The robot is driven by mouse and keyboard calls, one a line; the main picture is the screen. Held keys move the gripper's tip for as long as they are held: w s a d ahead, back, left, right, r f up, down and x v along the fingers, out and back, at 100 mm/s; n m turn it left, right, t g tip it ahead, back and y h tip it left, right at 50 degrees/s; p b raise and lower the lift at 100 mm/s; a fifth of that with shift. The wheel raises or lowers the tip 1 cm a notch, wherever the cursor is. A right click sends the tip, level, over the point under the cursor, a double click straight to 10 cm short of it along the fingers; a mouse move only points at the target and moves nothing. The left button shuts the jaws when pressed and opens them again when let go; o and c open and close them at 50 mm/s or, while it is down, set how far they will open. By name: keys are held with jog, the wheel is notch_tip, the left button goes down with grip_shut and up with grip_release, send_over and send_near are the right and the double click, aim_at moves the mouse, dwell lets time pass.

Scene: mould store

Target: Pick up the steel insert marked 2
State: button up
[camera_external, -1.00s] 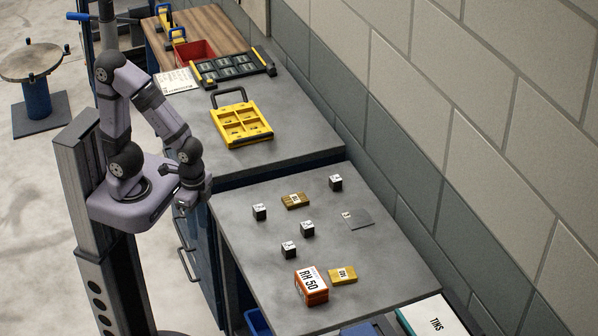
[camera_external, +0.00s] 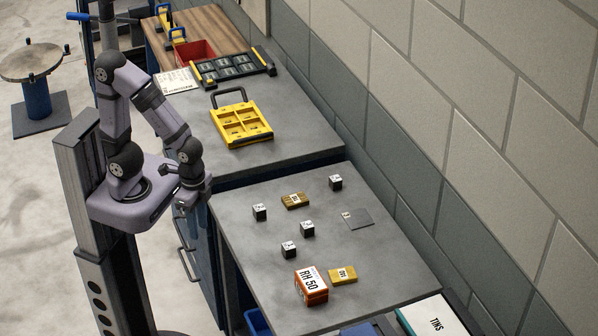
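Several small dark steel cubes with white marked tops stand apart on the near grey bench: one at the back right (camera_external: 335,183), one at the left (camera_external: 259,212), one in the middle (camera_external: 307,229) and one nearer the front (camera_external: 288,250). Their marks are too small to read, so I cannot tell which is marked 2. A flat grey plate (camera_external: 359,219) with a small label lies right of the middle cube. My gripper (camera_external: 197,218) hangs beside the bench's left edge, away from all the cubes. Its fingers are too small and dark to tell open from shut.
A yellow compartment tray (camera_external: 241,124), a black rack (camera_external: 233,67) and a red bin (camera_external: 193,51) stand on the far bench. A wall runs along the right.

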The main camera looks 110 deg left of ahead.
jog(key=shift+o, duration=0.4)
jog(key=o, duration=0.3)
jog(key=shift+r, duration=0.1)
